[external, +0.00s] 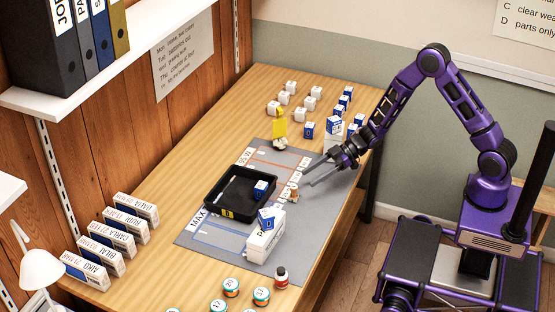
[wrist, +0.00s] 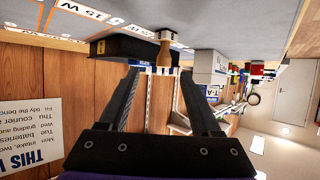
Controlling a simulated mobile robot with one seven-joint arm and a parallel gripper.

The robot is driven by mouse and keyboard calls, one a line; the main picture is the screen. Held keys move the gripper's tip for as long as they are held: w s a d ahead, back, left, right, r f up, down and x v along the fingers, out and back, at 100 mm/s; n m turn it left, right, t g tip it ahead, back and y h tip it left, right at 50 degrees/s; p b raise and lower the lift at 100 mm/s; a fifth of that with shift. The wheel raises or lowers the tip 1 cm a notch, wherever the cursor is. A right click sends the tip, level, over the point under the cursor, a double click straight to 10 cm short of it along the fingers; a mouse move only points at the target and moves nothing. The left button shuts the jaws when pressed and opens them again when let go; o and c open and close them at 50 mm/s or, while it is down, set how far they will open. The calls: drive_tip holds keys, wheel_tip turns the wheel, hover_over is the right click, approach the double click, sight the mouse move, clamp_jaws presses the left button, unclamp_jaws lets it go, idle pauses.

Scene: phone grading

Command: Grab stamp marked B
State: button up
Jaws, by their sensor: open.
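A small stamp-like piece with a wooden handle (external: 292,193) stands on the grey mat (external: 215,235), right of the black tray. In the wrist view the wooden handle (wrist: 163,52) shows upside down, ahead of the gap between my fingertips. No letter on it can be read, so I cannot tell whether it is marked B. My gripper (external: 308,177) is open and empty, low over the right side of the mat, just above and right of the stamp in the external view. My two dark fingers (wrist: 160,72) are spread, apart from the handle.
The black tray (external: 212,209) holds a small blue and white box (external: 261,188). A white box (external: 265,240) with a blue block on top stands in front of the stamp. Jars (external: 262,296) stand in front.

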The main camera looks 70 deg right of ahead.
sight(296, 186)
drive_tip(key=x, duration=0.5)
drive_tip(key=shift+w+a+f, duration=0.1)
drive_tip(key=shift+a, duration=0.1)
drive_tip(key=shift+a+b+x, duration=0.25)
drive_tip(key=shift+b+x, duration=0.3)
drive_tip(key=shift+x, duration=2.2)
drive_tip(key=shift+r, duration=0.25)
clamp_jaws()
